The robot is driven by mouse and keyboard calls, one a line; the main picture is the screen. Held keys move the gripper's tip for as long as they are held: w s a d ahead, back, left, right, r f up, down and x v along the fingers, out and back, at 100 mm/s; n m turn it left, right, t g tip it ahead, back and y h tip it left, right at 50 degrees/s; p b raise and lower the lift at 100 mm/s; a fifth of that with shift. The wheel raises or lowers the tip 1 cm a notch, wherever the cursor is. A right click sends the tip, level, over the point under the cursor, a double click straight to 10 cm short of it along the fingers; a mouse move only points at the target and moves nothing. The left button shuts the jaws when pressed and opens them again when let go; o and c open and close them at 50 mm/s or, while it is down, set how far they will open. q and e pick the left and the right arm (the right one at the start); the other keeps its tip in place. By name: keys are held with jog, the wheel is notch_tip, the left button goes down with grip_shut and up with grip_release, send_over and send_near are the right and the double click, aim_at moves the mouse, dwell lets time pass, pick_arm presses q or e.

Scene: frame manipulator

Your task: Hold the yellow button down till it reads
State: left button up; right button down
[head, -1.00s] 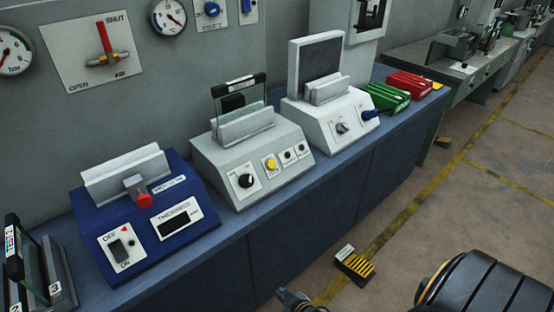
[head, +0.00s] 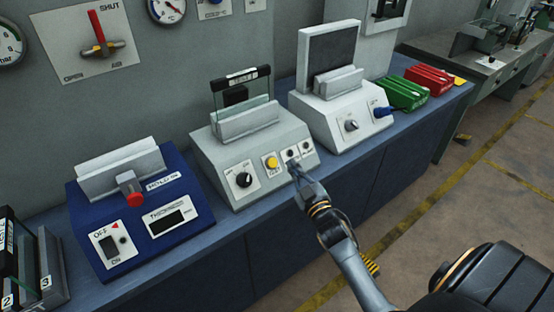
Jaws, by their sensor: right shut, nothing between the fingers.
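The yellow button (head: 272,162) sits on the sloped front of the middle grey device (head: 222,152), between a black knob (head: 244,180) and small black sockets (head: 291,154). A glass pane in a dark-topped frame (head: 243,96) stands in the slot of that device. My right gripper (head: 293,166) is shut and empty, just right of the yellow button and in front of the panel's right part. The button is in full view and the fingers appear apart from it. Whether they touch the panel I cannot tell. My left gripper is not in view.
A blue device (head: 137,215) with a red knob stands to the left. A white device (head: 340,115) with a dark screen stands to the right, then green (head: 400,93) and red (head: 430,79) boxes. The bench front edge is clear beside my arm.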

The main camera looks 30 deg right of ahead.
aim_at(273, 163)
jog(key=shift+r, duration=0.45)
jog(key=w+f+b, duration=0.5)
jog(key=w+b, duration=0.2)
jog(key=shift+a+f, duration=0.2)
jog(key=shift+a, duration=0.05)
jog(key=shift+w+f+b, duration=0.1)
jog(key=shift+w+b, duration=0.05)
jog(key=shift+b, duration=0.2)
dwell(1.1)
jog(key=shift+w+f, duration=0.15)
jog(key=shift+w, duration=0.1)
